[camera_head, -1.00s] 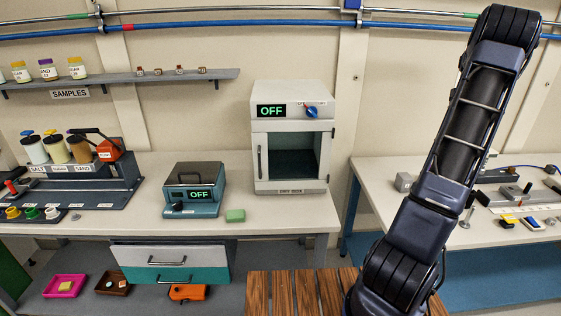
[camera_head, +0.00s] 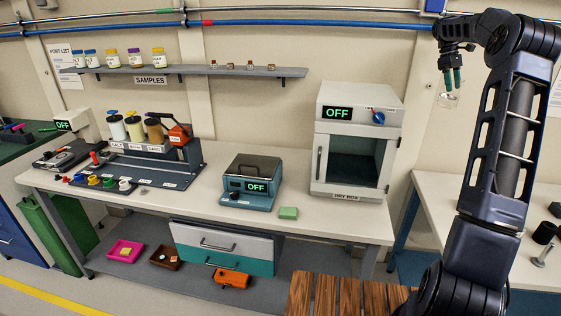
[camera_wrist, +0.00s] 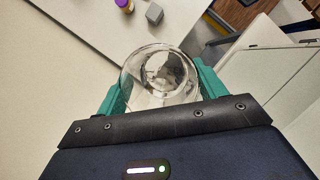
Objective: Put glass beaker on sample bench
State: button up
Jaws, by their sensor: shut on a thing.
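My gripper (camera_head: 452,80) is at the upper right of the head view, pointing down with green fingers. It is shut on a clear glass beaker (camera_head: 448,101), which hangs below the fingers, above bench height and right of the dry box. In the wrist view the beaker (camera_wrist: 160,72) sits between the two green fingers (camera_wrist: 158,88), its round rim facing the camera. A long pale bench (camera_head: 335,222) stands under the "SAMPLES" shelf, and another pale bench (camera_head: 440,205) is at the right. No label shows which is the sample bench.
The dry box (camera_head: 355,145) and a teal device (camera_head: 250,182), both reading OFF, stand on the long bench with a green block (camera_head: 288,213). A rack of jars (camera_head: 145,150) fills its left part. A wooden slatted surface (camera_head: 345,293) is in front.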

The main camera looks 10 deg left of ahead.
jog(key=w+a+r+n+t, duration=0.1)
jog(key=a+r+n+t, duration=0.3)
jog(key=a, duration=1)
jog(key=w+a+r+n+g, duration=0.15)
jog(key=a+n, duration=0.35)
jog(key=a, duration=1)
jog(key=w+a+r+n+t, duration=0.25)
jog(key=a+n, duration=0.25)
jog(key=a, duration=0.9)
jog(key=s+a+r+n+t+y, duration=0.1)
jog(key=s+a+n, duration=0.4)
jog(key=a, duration=0.8)
jog(key=s+a+r+n+t+y, duration=0.1)
jog(key=s+a+n, duration=0.2)
jog(key=s+a, duration=0.75)
jog(key=s+a+r+n+t+y, duration=0.1)
jog(key=s+a+n, duration=0.25)
jog(key=a, duration=1.25)
jog(key=s+a+f+n+y, duration=0.1)
jog(key=s+a+f+n, duration=0.25)
jog(key=a+f, duration=0.65)
jog(key=shift+s+a+f+n+g+y, duration=0.2)
jog(key=shift+a+f+n, duration=0.15)
jog(key=shift+f, duration=5.75)
jog(key=shift+s+a+f+n+g+y, duration=0.1)
jog(key=shift+s+a+f+n+y, duration=0.15)
jog(key=shift+f, duration=5.85)
jog(key=shift+s+a+f+n+g+y, duration=0.15)
jog(key=shift+a+f+n, duration=0.2)
jog(key=shift+f, duration=5.75)
